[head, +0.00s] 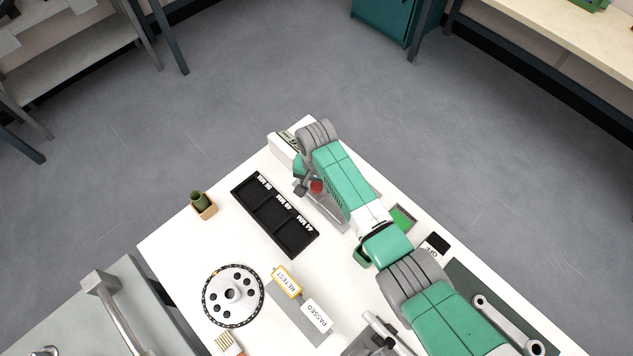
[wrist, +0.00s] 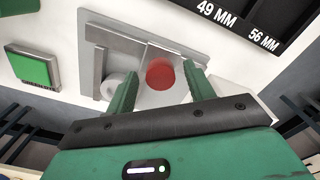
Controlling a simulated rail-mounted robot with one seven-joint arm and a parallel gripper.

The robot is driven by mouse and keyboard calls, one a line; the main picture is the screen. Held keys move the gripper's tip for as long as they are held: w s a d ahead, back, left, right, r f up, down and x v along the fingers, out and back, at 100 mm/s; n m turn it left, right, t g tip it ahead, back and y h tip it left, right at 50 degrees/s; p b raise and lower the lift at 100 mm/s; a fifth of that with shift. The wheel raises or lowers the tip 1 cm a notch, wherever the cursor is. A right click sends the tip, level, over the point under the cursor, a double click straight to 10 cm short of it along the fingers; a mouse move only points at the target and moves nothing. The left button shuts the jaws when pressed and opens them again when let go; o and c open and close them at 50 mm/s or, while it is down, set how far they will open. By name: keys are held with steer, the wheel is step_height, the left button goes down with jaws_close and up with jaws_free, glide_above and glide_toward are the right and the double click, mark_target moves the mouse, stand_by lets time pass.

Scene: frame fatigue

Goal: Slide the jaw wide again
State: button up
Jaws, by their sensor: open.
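A grey metal fixture (wrist: 125,42) with a sliding plate stands on the white bench; in the head view its base (head: 328,212) shows partly behind my arm. A red round knob (wrist: 160,74) sits on the plate, and it also shows in the head view (head: 316,186). My gripper (wrist: 159,68) is open, its two green fingers on either side of the knob, with gaps visible at both sides. I cannot tell how deep the fingertips reach. A pale cylinder (wrist: 113,86) sits in the fixture, partly hidden by the left finger.
A black tray (head: 272,219) with millimetre labels lies beside the fixture. A green button (head: 403,218) is on its other side. A holed disc (head: 233,295), RETEST tag (head: 288,281), PASSED tag (head: 316,316) and a potted cactus (head: 203,206) are also on the bench.

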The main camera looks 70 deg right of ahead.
mark_target(308, 186)
jaws_close()
steer(key=w+b, duration=0.1)
steer(key=w+d+b, duration=0.1)
steer(key=w+b, duration=0.1)
steer(key=shift+w+d+f, duration=0.15)
steer(key=shift+w+d, duration=0.05)
steer(key=shift+d, duration=0.05)
steer(key=shift+c, duration=2)
jaws_free()
steer(key=o, duration=0.4)
steer(key=shift+w, duration=0.1)
